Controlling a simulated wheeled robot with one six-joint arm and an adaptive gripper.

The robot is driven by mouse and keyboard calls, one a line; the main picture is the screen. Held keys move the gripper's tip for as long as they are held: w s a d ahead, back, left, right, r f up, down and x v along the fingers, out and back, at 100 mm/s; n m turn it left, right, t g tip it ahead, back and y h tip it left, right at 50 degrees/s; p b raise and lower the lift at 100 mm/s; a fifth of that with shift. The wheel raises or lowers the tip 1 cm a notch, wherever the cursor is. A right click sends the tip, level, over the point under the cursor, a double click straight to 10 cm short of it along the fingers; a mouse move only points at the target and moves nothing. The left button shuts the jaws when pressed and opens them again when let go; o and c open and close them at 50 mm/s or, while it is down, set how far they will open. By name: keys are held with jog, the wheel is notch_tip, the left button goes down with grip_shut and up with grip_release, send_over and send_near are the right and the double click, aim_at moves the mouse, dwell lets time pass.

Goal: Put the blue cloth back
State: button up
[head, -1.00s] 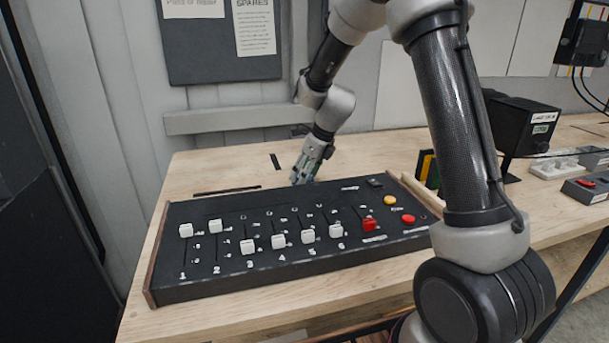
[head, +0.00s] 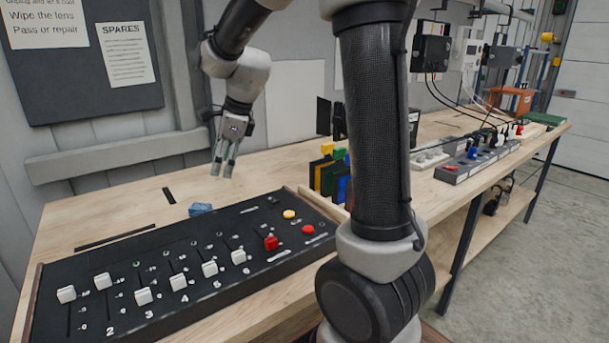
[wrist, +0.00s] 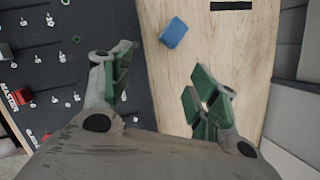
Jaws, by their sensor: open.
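The blue cloth (head: 201,209) is a small folded blue piece lying on the wooden bench just behind the black fader console. It also shows in the wrist view (wrist: 173,32), on bare wood beside the console edge, apart from the fingers. My gripper (head: 222,170) hangs above the bench, up and to the right of the cloth in the head view. Its two green-padded fingers (wrist: 160,95) are spread, with nothing between them. The cloth lies beyond the fingertips in the wrist view.
The fader console (head: 160,275) with white, red and yellow knobs fills the front of the bench (head: 120,212). Coloured upright panels (head: 330,172) stand in a rack to the right. Power strips (head: 470,165) lie farther right. Bare wood surrounds the cloth's back side.

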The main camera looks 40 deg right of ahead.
jog(key=s+d+r+n+h, duration=0.1)
jog(key=s+d+n, duration=0.2)
jog(key=s+n, duration=0.4)
jog(key=s+d+r+n+h, duration=0.1)
jog(key=s+d+n, duration=0.2)
jog(key=s+n, duration=0.5)
jog(key=s+d+r+n, duration=0.1)
jog(key=s+d+n, duration=0.2)
jog(key=s+n, duration=0.4)
jog(key=shift+s+r+n+t+h, duration=0.3)
jog(key=shift+s+t+h, duration=0.1)
jog(key=shift+s, duration=2.35)
jog(key=shift+d, duration=0.1)
